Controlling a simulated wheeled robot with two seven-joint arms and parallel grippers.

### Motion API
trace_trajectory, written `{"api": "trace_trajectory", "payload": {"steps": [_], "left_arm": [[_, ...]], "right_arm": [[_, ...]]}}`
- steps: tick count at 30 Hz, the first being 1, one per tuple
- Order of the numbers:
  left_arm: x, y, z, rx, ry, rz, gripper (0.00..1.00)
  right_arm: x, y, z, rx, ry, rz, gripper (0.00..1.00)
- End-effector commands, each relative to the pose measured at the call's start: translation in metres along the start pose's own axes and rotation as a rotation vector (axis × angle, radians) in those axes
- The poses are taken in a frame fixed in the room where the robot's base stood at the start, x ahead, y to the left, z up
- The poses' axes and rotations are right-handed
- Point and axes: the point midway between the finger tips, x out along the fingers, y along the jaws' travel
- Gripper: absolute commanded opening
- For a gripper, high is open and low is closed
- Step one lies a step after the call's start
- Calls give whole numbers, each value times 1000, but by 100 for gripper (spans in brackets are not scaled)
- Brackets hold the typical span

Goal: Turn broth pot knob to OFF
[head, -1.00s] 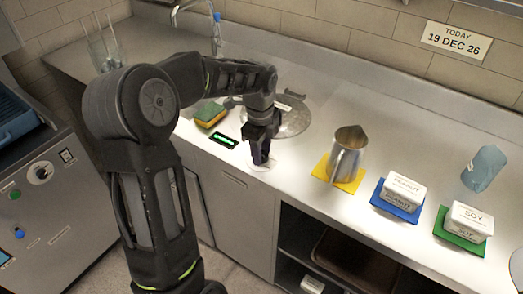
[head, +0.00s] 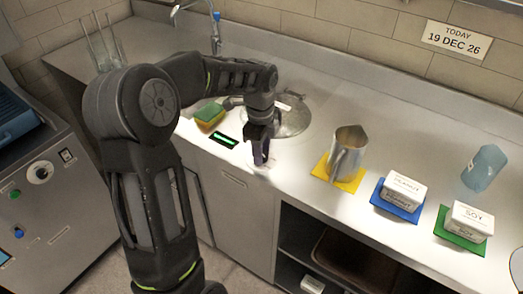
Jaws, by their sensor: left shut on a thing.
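My left gripper (head: 261,157) points down at the counter's front edge, with its fingers shut on the broth pot knob. The knob is almost wholly hidden by the fingers; only its pale round base plate (head: 263,167) shows around the fingertips. The broth pot's round metal lid (head: 294,121) is set in the counter just behind the gripper, partly covered by my wrist. A small black display with green lettering (head: 225,140) lies left of the knob; its text is too small to read. My right gripper is not in view.
A green and yellow sponge (head: 209,115) lies left of the lid. A metal jug (head: 347,154) stands on a yellow mat to the right.

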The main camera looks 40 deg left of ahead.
Motion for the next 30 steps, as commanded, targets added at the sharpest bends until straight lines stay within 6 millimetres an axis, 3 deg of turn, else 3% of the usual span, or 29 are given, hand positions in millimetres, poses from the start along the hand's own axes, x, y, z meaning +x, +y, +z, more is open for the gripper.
{"api": "trace_trajectory", "payload": {"steps": [30], "left_arm": [[0, -1, -2, -880, -47, -3, 0]], "right_arm": [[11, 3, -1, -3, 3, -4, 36]]}}
